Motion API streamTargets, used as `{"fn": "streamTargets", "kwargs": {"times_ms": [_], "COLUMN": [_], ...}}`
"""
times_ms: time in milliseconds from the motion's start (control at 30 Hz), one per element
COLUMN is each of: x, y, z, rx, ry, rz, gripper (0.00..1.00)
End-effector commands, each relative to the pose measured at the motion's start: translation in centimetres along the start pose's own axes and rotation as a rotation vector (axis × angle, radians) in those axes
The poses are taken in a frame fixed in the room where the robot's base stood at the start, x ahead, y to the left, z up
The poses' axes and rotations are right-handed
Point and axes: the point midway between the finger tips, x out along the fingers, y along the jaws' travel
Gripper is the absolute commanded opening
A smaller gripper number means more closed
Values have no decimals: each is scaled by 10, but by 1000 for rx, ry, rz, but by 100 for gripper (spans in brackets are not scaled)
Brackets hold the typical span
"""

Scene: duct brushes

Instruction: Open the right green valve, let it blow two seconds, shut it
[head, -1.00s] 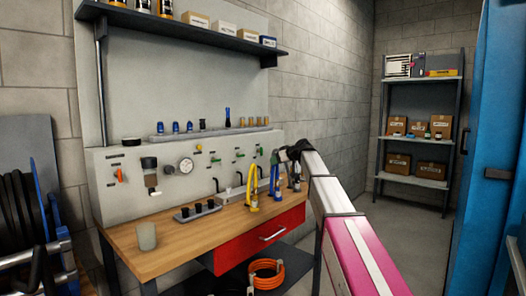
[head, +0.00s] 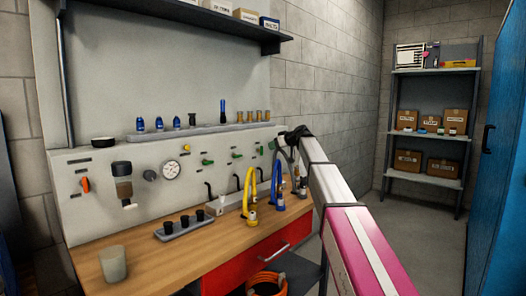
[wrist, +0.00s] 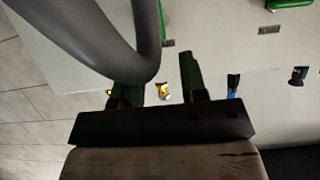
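Green valve handles sit in a row on the pale wall panel (head: 80,215). In the head view one is at the left (head: 207,162), one in the middle (head: 236,155) and a small one further right (head: 260,150). The rightmost part of the row lies close to my gripper (head: 288,140), which is small and dark at the arm's end. In the wrist view my gripper's fingers (wrist: 158,75) stand apart with nothing seen between them except background. A green handle (wrist: 288,3) shows at the top edge. A thick grey hose (wrist: 125,55) crosses in front and hides part of the left finger.
A blue cabinet (head: 497,150) stands at the right.

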Motion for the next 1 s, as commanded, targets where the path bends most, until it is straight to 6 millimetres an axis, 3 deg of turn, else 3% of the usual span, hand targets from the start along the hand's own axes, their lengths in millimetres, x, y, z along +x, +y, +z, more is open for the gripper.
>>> {"fn": "streamTargets", "kwargs": {"times_ms": [500,867,1000], "x": [84,91,91], "y": [2,0,0], "z": [0,1,1], "rx": [0,0,0], "ry": [-2,-1,-1], "rz": [0,0,0], "gripper": [39,39,0]}}
